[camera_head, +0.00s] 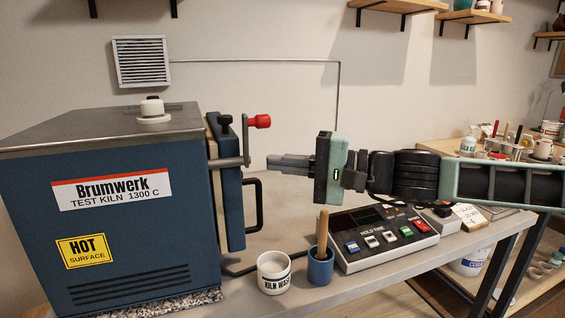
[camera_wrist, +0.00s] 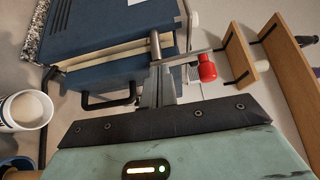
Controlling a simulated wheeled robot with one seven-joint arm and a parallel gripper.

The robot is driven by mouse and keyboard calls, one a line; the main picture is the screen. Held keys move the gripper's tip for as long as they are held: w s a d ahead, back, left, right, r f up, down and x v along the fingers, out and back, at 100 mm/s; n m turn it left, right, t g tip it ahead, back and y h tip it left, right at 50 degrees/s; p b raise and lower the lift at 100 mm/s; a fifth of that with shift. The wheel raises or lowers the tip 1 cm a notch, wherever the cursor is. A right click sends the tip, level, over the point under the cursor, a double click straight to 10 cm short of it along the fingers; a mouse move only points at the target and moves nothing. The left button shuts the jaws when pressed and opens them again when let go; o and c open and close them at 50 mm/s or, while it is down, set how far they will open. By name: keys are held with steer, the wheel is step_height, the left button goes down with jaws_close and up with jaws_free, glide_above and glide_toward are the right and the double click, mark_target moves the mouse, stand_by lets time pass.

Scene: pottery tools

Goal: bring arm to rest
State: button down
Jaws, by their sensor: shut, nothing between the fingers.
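My gripper (camera_head: 289,162) is shut and empty in the head view. It points left toward the kiln (camera_head: 100,215), a blue box with a grey top, and its fingertips are a little to the right of the kiln door (camera_head: 228,190). My arm reaches in from the right, held out level above the control box. In the wrist view the fingers (camera_wrist: 158,85) stretch toward the kiln (camera_wrist: 115,30). The door's latch bar with its red knob (camera_head: 262,121) shows above the fingertips; the red knob (camera_wrist: 207,68) is right of the fingers in the wrist view.
A cup labelled KILN WASH (camera_head: 274,273), a blue cup (camera_head: 320,268) with a wooden handle in it and a control box (camera_head: 383,238) with coloured buttons stand on the bench below my arm. Wall shelves (camera_head: 397,6) hang at upper right. A wooden table (camera_head: 455,147) stands behind at right.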

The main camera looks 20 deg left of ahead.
steer(key=s+f+n+g+h, duration=0.2)
steer(key=s+f+h, duration=0.15)
steer(key=s, duration=0.45)
steer(key=s+f+n+g+h, duration=0.1)
steer(key=s+f+n+h, duration=0.15)
steer(key=s+f, duration=0.4)
steer(key=s+d+f+n+h+p, duration=0.1)
steer(key=s+d+f+n+h, duration=0.25)
steer(key=s+d+f, duration=0.35)
steer(key=d+r+t+h+p, duration=0.1)
steer(key=d+h, duration=0.3)
steer(key=d, duration=0.7)
steer(key=s+d+r+m+t+h+p, duration=0.1)
steer(key=d+r+t+h, duration=0.1)
steer(key=d, duration=0.9)
steer(key=shift+d+r+t+h, duration=0.3)
steer(key=shift+t+h, duration=0.2)
steer(key=shift+h, duration=0.45)
steer(key=shift+s+a, duration=0.1)
steer(key=shift+s, duration=0.05)
